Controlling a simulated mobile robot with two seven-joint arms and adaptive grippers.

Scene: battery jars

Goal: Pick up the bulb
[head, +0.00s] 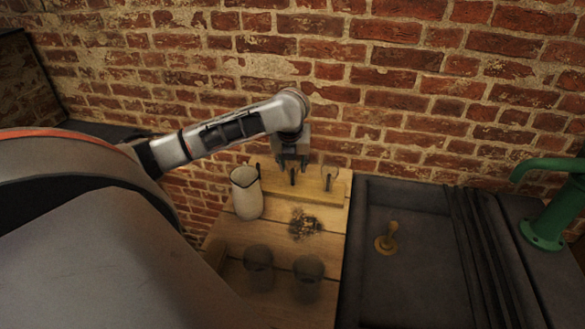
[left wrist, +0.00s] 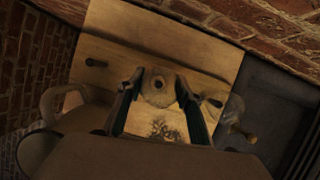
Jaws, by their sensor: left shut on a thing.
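My left gripper (head: 291,172) is above the back of the wooden counter, just right of the white jug. In the left wrist view its two fingers (left wrist: 157,98) are on either side of a rounded, pale, see-through thing with a dark centre, which looks like the bulb (left wrist: 158,87). The gripper is shut on it. In the head view the fingers hide most of the bulb, and I cannot make out its outline there. My right gripper is not in view.
The white jug (head: 246,193) stands left of the gripper. A dark scattered heap (head: 304,224) and two dark glass jars (head: 258,258) (head: 308,269) are nearer. A brass plug-like piece (head: 387,241) lies in the dark sink (head: 410,205); a green pump (head: 547,222) stands right. Brick wall behind.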

